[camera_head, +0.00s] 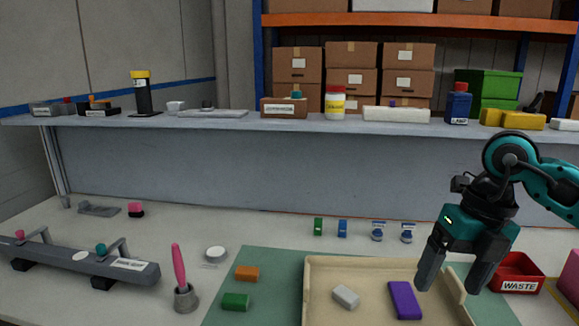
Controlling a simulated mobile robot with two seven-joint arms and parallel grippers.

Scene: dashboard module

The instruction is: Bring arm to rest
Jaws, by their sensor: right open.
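My right arm comes in from the right side of the picture. Its teal and black gripper (451,273) points down, with its two dark fingers apart and nothing between them. It hangs in front of the right wall of the beige tray (309,287); whether it touches the tray, I cannot tell. Inside the tray lie a light grey block (346,297) and a purple block (404,300). My left gripper is not in view.
An orange block (247,273) and a green block (235,301) lie on the green mat (273,262) left of the tray. A red waste bin (517,274) stands right of my gripper. A grey shelf (250,123) runs across behind, holding several items.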

